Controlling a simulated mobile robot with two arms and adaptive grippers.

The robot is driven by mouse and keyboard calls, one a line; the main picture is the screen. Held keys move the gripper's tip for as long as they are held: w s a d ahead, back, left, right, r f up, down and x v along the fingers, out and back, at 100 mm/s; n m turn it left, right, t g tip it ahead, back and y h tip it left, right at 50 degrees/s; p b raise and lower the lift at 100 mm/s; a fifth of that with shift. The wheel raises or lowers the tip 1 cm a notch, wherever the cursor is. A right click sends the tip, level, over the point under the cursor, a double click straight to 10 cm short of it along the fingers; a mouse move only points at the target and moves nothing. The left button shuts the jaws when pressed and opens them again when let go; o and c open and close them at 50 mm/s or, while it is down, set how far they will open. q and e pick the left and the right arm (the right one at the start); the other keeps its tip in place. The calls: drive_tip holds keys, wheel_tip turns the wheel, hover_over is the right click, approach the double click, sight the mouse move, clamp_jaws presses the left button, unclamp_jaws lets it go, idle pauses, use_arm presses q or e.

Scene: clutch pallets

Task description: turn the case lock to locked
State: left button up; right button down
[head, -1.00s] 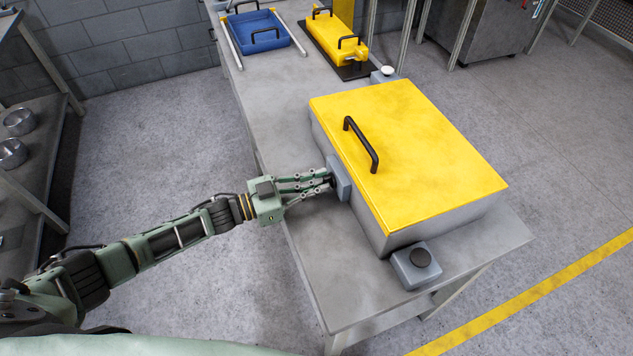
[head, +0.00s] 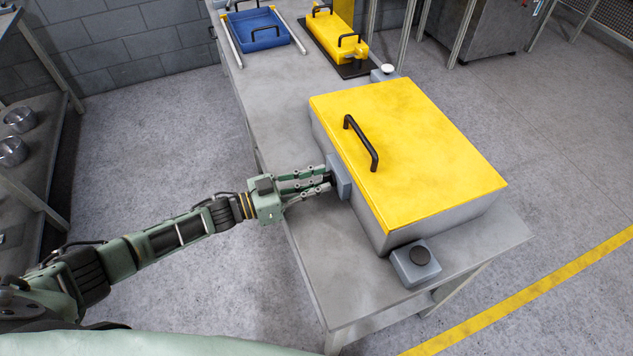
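The case (head: 425,150) is a large grey box with a flat yellow lid, shut, and a black bar handle (head: 361,143) on top. Its lock (head: 340,178) is a grey block on the left side wall, with a dark knob mostly hidden by fingers. My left gripper (head: 327,181) reaches in from the left, level with the lock, its fingers closed around the knob. The lock's exact angle cannot be read from here. My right gripper is out of view.
The grey table (head: 290,120) bears the case. A grey box with a black button (head: 418,257) sits at its near corner. A blue tray (head: 254,32) and a yellow fixture (head: 338,38) stand at the far end. Shelving (head: 45,170) is at left.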

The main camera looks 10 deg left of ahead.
use_arm(q)
drive_tip(key=shift+o, duration=1)
drive_tip(key=shift+a, duration=0.1)
drive_tip(key=v, duration=1.2)
